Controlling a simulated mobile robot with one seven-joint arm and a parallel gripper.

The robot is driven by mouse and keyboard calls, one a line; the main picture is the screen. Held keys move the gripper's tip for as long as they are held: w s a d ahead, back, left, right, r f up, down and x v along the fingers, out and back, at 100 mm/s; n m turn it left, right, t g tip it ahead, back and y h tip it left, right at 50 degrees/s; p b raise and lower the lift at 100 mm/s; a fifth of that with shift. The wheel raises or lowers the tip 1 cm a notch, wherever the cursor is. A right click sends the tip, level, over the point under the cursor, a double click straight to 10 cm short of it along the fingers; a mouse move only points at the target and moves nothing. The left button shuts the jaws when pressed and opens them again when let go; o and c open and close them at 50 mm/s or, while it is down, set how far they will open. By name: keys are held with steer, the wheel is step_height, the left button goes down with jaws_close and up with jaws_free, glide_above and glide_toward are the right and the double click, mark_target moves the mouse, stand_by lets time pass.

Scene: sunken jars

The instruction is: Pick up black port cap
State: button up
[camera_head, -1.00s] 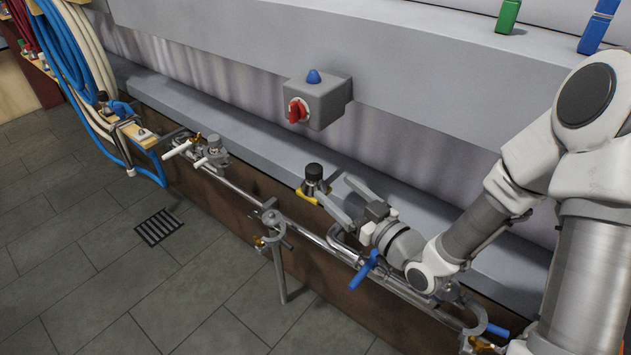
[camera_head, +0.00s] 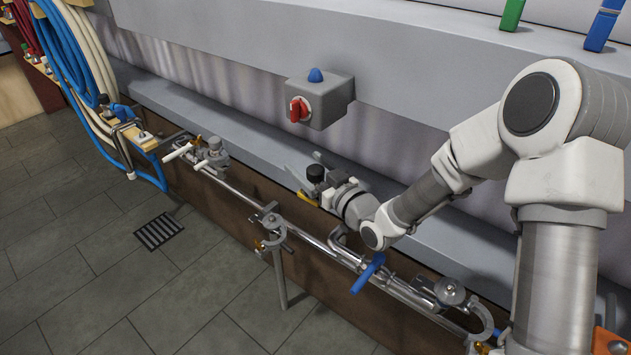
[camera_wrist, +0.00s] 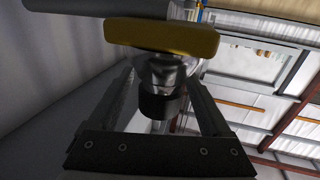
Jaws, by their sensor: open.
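The black port cap (camera_head: 315,173) is a dark round knob on the pipework by the grey ledge, with a yellow part just below it. My gripper (camera_head: 307,165) is open, its fingers reaching to either side of the cap. In the wrist view the cap (camera_wrist: 160,104) hangs dark and cylindrical between the two fingers of my gripper (camera_wrist: 160,76). Gaps show on both sides of it there. The yellow part (camera_wrist: 165,38) lies across the top of that view, beyond the cap. My gripper body hides part of the fitting in the head view.
A grey box with a red knob (camera_head: 318,101) is on the wall above. A blue-handled valve (camera_head: 368,272) and steel pipes (camera_head: 340,252) run in front of my wrist. A clamp on a stand (camera_head: 275,237) is left of it. The floor (camera_head: 180,310) is mostly clear.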

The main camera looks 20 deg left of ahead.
jaws_close()
stand_by(0.3)
